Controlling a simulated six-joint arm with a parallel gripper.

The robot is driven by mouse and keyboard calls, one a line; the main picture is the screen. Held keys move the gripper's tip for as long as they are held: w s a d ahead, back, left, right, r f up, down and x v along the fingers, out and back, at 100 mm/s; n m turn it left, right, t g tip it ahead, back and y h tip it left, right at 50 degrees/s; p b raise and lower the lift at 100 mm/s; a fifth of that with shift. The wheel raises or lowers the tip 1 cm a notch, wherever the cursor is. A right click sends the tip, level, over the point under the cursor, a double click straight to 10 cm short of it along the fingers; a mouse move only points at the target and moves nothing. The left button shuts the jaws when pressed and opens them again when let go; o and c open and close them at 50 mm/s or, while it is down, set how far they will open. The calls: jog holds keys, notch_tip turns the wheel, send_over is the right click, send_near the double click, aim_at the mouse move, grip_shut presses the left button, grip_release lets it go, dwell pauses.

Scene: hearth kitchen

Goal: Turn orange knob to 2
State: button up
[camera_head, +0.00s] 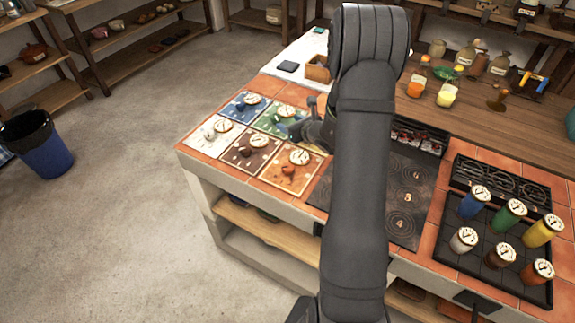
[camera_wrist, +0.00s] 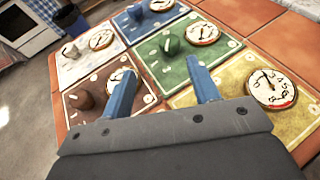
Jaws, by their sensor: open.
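The orange panel (camera_head: 272,177) lies at the near right corner of a block of coloured panels on the tiled counter. Its orange-brown knob (camera_head: 289,170) stands beside a round white dial (camera_head: 300,157). The knob's setting is too small to read. My gripper (camera_head: 302,128) hangs behind the orange panel, near the green panel. In the wrist view my gripper (camera_wrist: 162,88) is open, its two blue fingers apart with nothing between them. The orange panel does not show in the wrist view.
Green (camera_wrist: 171,44), yellow (camera_wrist: 235,108), blue (camera_wrist: 126,24), white (camera_wrist: 72,68) and brown (camera_wrist: 92,108) panels have dials. A hob (camera_head: 408,198) lies right of my arm.

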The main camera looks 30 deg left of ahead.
jog(key=s+a+r+n+g, duration=0.5)
jog(key=s+n+g, duration=0.1)
jog(key=s+n, duration=0.2)
notch_tip(320, 180, up, 8)
jog(key=f+n+h, duration=0.1)
jog(key=n+h, duration=1.1)
jog(key=n, duration=0.3)
send_over(288, 167)
notch_tip(288, 167, down, 17)
jog(key=shift+r, duration=0.2)
jog(key=shift+c, duration=0.2)
jog(key=c, duration=0.9)
